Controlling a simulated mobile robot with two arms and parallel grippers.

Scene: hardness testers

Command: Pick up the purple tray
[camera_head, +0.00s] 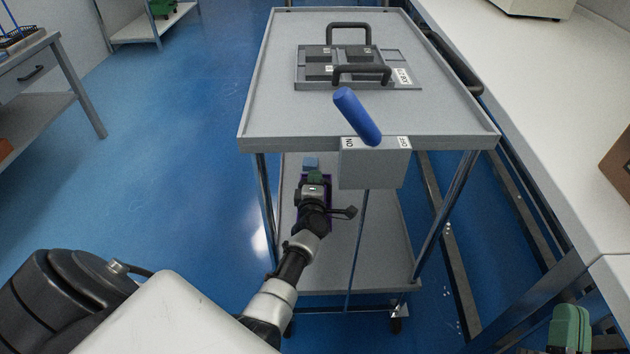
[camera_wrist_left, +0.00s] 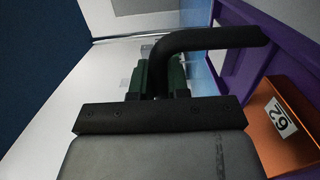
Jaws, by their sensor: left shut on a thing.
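The purple tray (camera_head: 328,203) is on the lower shelf of the cart, mostly hidden in the head view by my left arm. In the left wrist view its purple rim (camera_wrist_left: 285,35) runs along the right, with an orange block labelled 62 (camera_wrist_left: 285,135) inside. My left gripper (camera_head: 315,178) is over the tray. In the left wrist view its green fingers (camera_wrist_left: 165,75) are shut at a black curved handle (camera_wrist_left: 215,38) beside the purple rim; the exact contact is partly hidden. My right gripper (camera_head: 570,328) shows only in part at the lower right; its opening is unclear.
The cart's upper shelf (camera_head: 290,110) is close above my left gripper. It carries a grey tray with black handles (camera_head: 345,70). A grey switch box (camera_head: 375,165) with a blue lever (camera_head: 357,117) hangs at the front edge. A white bench (camera_head: 530,100) stands right. Blue floor is clear left.

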